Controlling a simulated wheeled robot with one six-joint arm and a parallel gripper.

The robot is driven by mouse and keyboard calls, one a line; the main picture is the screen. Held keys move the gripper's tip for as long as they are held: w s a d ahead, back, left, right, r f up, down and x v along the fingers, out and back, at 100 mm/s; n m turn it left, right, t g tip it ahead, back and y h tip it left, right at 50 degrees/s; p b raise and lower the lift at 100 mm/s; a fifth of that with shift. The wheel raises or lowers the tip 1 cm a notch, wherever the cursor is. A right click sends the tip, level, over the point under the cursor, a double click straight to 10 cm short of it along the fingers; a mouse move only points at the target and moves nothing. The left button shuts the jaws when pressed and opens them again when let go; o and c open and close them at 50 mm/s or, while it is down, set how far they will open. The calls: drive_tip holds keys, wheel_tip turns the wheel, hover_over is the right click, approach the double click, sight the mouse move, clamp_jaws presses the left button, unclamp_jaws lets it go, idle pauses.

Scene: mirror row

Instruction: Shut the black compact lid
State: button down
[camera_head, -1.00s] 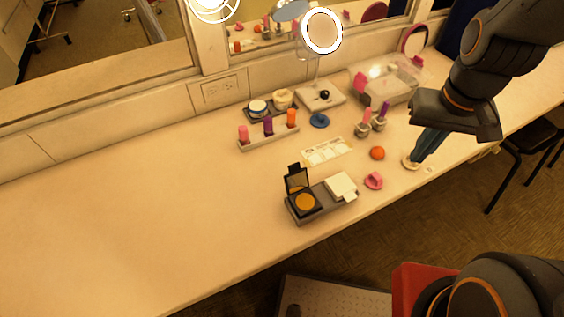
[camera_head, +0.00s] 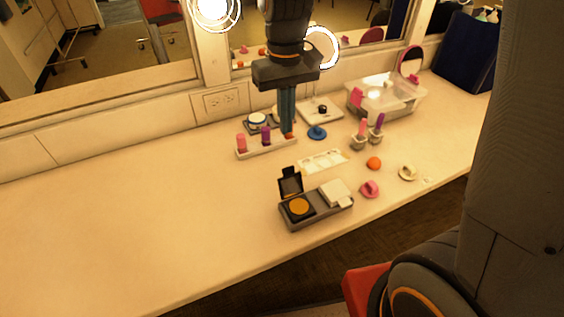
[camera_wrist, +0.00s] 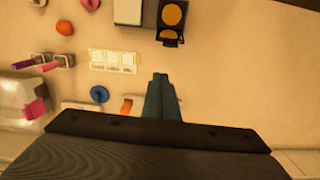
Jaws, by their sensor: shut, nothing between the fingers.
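The black compact (camera_head: 299,207) sits in the left part of a grey tray (camera_head: 318,215) near the counter's front edge. Its lid (camera_head: 290,183) stands open, raised at the back, and the pan inside is orange. In the wrist view the compact (camera_wrist: 171,20) shows at the top, right of centre, with its lid (camera_wrist: 169,38) on the side toward my gripper. My gripper (camera_head: 286,132) is shut and empty, pointing down above the lipstick rack, behind the compact. Its fingers (camera_wrist: 161,84) are together in the wrist view and apart from the compact.
A white closed compact (camera_head: 336,193) shares the tray. A white palette (camera_head: 322,161), an orange ball (camera_head: 374,163) and a pink item (camera_head: 370,189) lie to the right. The left counter is clear.

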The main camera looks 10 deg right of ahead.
drive_tip(key=a, duration=0.2)
drive_tip(key=p, duration=0.3)
hover_over(290, 182)
drive_tip(key=w, duration=0.4)
drive_tip(key=shift+f, duration=4.15)
drive_tip(key=shift+s+a, duration=0.2)
drive_tip(key=shift+a, duration=0.05)
drive_tip(key=shift+d, duration=0.1)
